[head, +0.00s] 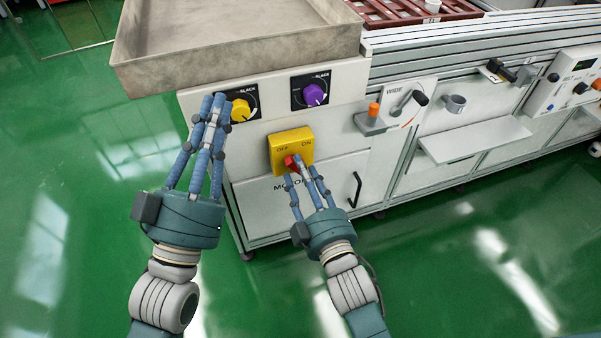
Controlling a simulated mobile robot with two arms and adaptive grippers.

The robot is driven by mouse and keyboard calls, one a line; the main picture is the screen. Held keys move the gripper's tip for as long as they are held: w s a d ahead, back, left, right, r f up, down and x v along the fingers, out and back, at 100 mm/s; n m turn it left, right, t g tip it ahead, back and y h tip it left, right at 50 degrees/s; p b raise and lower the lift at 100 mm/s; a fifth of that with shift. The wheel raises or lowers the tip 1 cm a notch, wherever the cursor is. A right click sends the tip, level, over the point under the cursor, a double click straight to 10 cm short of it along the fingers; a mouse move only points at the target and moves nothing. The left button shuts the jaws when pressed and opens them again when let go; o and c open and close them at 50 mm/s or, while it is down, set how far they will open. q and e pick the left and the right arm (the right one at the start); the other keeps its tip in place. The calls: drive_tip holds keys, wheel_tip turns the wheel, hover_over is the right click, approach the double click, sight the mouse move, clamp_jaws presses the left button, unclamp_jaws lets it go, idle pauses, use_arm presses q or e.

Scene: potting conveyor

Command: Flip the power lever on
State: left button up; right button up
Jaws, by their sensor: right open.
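The power switch is a yellow box (278,140) on the front of the white cabinet, with OFF marked at its left and ON at its right. Its red lever (290,161) sits low on the box, partly covered by my fingers; I cannot tell which mark it points to. My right gripper (301,168) is open, with its fingertips at the red lever; whether they touch it is unclear. My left gripper (213,98) is raised in front of the cabinet's left side, beside the yellow knob (240,110). Its fingers are close together, and nothing shows between them.
A purple knob (314,95) is above the switch at right. A grey metal tray (230,45) overhangs the cabinet top. A black door handle (355,190) is below right. An orange-knobbed part (374,110) and a lever panel (410,98) stand further right. Green floor is open at left.

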use_arm(q)
drive_tip(key=shift+s+r+t, duration=0.4)
drive_tip(key=shift+s+r, duration=0.05)
drive_tip(key=shift+r, duration=0.25)
use_arm(e)
drive_tip(key=shift+w+a, duration=0.2)
drive_tip(key=shift+w, duration=0.35)
clamp_jaws()
use_arm(q)
drive_tip(key=shift+w+f, duration=0.1)
